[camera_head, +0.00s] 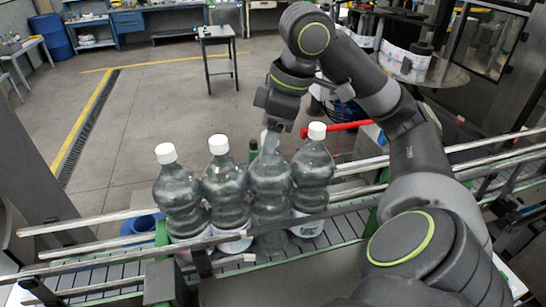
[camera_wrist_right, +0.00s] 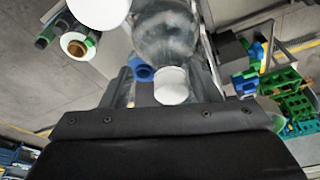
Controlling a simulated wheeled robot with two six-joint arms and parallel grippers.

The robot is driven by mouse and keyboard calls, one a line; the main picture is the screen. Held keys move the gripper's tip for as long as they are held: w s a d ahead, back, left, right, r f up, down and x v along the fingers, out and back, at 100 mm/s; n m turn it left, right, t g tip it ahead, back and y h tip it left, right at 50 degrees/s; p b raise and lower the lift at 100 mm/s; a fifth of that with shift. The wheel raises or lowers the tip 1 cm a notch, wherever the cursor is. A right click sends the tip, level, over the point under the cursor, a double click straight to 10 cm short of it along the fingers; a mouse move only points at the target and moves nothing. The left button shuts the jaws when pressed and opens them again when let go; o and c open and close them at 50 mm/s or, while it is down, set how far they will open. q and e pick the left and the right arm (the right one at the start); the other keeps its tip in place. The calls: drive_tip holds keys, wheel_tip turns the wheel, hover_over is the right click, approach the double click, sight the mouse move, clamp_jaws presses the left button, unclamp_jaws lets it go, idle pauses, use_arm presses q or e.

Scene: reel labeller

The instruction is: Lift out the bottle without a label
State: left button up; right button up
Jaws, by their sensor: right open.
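Several clear bottles with white caps stand upright in a row on the conveyor (camera_head: 345,226). The left bottle (camera_head: 180,197), the second bottle (camera_head: 226,188) and the right bottle (camera_head: 313,172) show pale labels low down. The third bottle (camera_head: 271,200) shows no label between the rails; its lower part is partly hidden by the front rail. My right gripper (camera_head: 268,142) is above this third bottle, pointing down, partly hiding its cap. In the right wrist view a white cap (camera_wrist_right: 172,86) lies between the open fingers, with no visible grip. My left gripper is out of view.
Metal guide rails (camera_head: 120,257) run along both sides of the bottles, which stand close together. A red bar (camera_head: 335,127) lies behind the right bottle.

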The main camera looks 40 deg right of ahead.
drive_tip(key=shift+w+f, duration=0.1)
drive_tip(key=shift+f, duration=0.05)
drive_tip(key=shift+s+a+r, duration=0.25)
drive_tip(key=shift+s+a, duration=0.15)
drive_tip(key=shift+c, duration=0.2)
drive_tip(key=shift+s+a+r, duration=0.1)
drive_tip(key=shift+s+a, duration=0.05)
drive_tip(key=shift+a, duration=0.05)
drive_tip(key=shift+c, duration=2.3)
drive_tip(key=shift+d, duration=0.15)
drive_tip(key=shift+c, duration=1.3)
drive_tip(key=shift+d, duration=0.1)
drive_tip(key=shift+c, duration=2.3)
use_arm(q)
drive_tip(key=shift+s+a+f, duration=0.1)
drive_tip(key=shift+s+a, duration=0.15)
use_arm(e)
clamp_jaws()
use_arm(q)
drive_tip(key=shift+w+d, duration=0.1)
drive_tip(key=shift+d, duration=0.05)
use_arm(e)
drive_tip(key=shift+f, duration=0.2)
